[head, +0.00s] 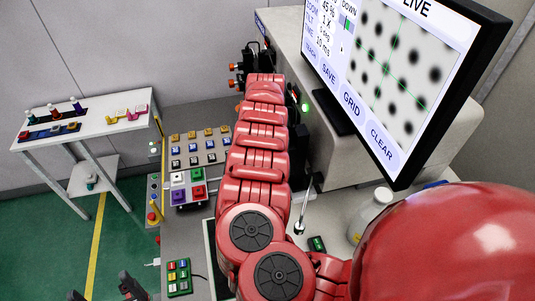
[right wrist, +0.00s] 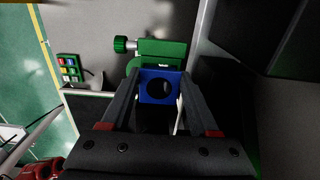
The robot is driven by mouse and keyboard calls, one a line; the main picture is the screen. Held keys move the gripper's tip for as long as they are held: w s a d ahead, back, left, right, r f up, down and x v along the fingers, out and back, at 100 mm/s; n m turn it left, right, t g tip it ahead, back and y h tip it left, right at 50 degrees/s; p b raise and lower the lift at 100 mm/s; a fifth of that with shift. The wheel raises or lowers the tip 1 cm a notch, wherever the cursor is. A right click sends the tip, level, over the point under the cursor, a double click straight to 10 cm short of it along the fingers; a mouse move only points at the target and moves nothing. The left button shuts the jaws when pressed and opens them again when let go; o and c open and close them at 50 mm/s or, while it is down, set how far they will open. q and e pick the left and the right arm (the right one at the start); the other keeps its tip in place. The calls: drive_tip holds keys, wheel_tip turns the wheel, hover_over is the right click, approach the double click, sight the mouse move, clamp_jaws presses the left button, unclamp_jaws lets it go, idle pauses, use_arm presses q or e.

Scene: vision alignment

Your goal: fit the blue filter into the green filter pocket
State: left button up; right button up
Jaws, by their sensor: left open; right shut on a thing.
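The blue filter (right wrist: 147,76) is a square blue plate with a round dark hole, in the right wrist view. My right gripper (right wrist: 159,82) is shut on it, one finger at each side. The green filter pocket (right wrist: 161,48) is a green block with a knob on its left, just beyond the filter. The filter's top edge overlaps the pocket's lower part in this view; I cannot tell whether they touch. In the head view my red arm and shoulder cover much of the middle, and I cannot make out filter or pocket. My left gripper (head: 104,291) is open and empty at the bottom left edge.
A monitor (head: 400,75) with a dotted picture stands at the upper right. A panel of coloured blocks (head: 203,158) and a green keypad (head: 179,277) lie left of my red arm. A white side table (head: 85,128) stands further left. A pale bottle (head: 372,212) stands at right.

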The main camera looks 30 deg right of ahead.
drive_tip(key=shift+f+b, duration=0.3)
idle(0.4)
drive_tip(key=o, duration=1.4)
